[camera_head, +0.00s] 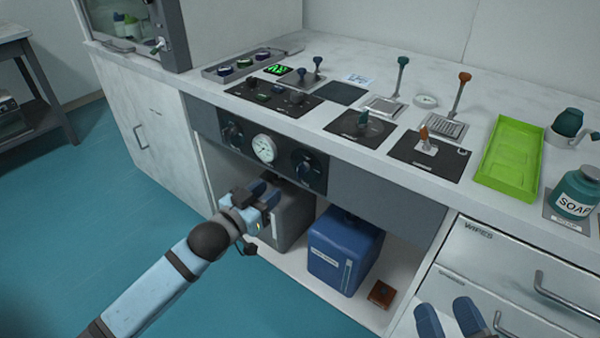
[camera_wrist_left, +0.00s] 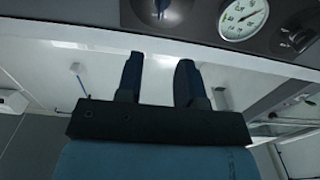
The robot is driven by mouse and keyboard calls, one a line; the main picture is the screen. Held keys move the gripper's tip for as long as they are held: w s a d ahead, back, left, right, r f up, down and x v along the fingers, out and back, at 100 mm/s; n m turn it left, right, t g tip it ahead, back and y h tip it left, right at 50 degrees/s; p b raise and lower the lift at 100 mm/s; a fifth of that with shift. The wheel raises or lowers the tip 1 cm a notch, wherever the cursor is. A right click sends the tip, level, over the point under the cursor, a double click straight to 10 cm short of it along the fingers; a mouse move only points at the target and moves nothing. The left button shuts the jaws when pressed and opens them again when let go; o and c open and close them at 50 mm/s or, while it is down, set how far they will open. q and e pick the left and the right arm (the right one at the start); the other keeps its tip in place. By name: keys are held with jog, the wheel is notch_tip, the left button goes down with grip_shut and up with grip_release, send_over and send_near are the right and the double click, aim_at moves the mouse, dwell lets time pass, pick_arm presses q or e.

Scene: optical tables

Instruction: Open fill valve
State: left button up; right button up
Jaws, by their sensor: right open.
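A grey panel on the counter's front carries two black round knobs, a left knob (camera_head: 232,135) and a right knob (camera_head: 306,166), with a white dial gauge (camera_head: 264,148) between them. I cannot read which knob is the fill valve. My left gripper (camera_head: 266,194) is below the panel, apart from both knobs, its fingers separated and empty. In the left wrist view its fingers (camera_wrist_left: 159,78) point up toward the panel, with the left knob (camera_wrist_left: 160,12), the gauge (camera_wrist_left: 243,17) and part of the right knob (camera_wrist_left: 300,38) beyond. My right gripper (camera_head: 449,318) is open at the lower right.
The open bay under the panel holds a grey container (camera_head: 288,215), partly hidden by my left gripper, and a blue container (camera_head: 343,250). The counter above bears levers, a green tray (camera_head: 510,158) and a soap bottle (camera_head: 573,192). Drawers with handles (camera_head: 565,303) stand at right.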

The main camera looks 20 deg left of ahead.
aim_at(298, 166)
pick_arm(q)
jog(key=b+x, duration=0.3)
jog(key=x, duration=0.8)
jog(key=shift+w+d+f, duration=0.1)
jog(key=shift+w, duration=0.25)
pick_arm(e)
jog(key=shift+a+f+g+y, duration=0.15)
jog(key=shift+f+g, duration=0.1)
jog(key=shift+f, duration=0.35)
jog(key=shift+a+f+g+y, duration=0.15)
jog(key=shift+f+g, duration=0.1)
jog(key=shift+f, duration=0.3)
pick_arm(q)
grip_shut()
